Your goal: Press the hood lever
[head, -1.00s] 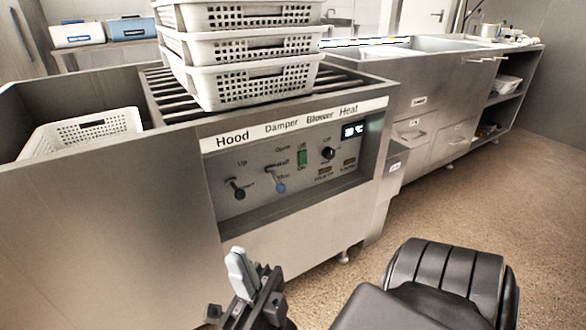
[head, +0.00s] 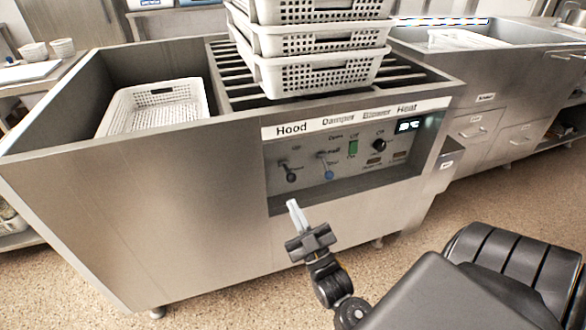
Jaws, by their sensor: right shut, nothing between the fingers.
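The hood lever (head: 289,174) is a small dark lever with a round knob, on the recessed control panel (head: 330,192) under the word "Hood". My left gripper is not in view.
Stacked white perforated baskets (head: 318,76) stand on the rack of the steel machine. Another white basket (head: 155,106) lies in its left basin. A green switch (head: 353,147) and a dark knob (head: 379,145) are further right on the panel. A sink counter (head: 480,75) stands at the right.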

